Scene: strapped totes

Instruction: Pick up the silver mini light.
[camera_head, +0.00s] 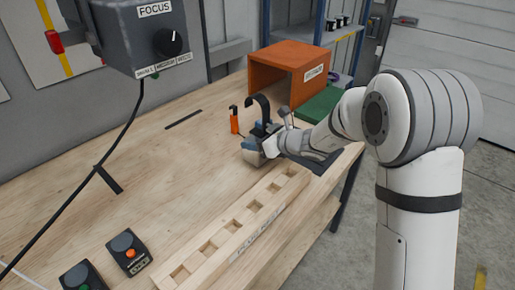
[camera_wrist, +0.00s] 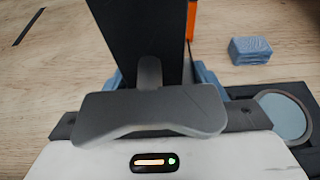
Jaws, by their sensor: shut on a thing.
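My gripper (camera_head: 262,142) is low over the wooden bench, beyond the slotted wooden rack. In the wrist view its blue fingers (camera_wrist: 208,80) sit on both sides of a tall dark part. In the head view a black hooked thing (camera_head: 260,103) rises from between the fingers, and the gripper looks shut on it. I cannot tell whether it touches the bench. No separate silver mini light can be made out for certain, and I cannot tell whether the hooked thing is it.
An orange tool (camera_head: 234,120) stands close beside the hooked thing. A blue block (camera_wrist: 250,51) and a black tray with a round blue-grey disc (camera_wrist: 284,116) lie to the right. An orange open box (camera_head: 268,72) stands behind. The slotted rack (camera_head: 240,230) runs in front.

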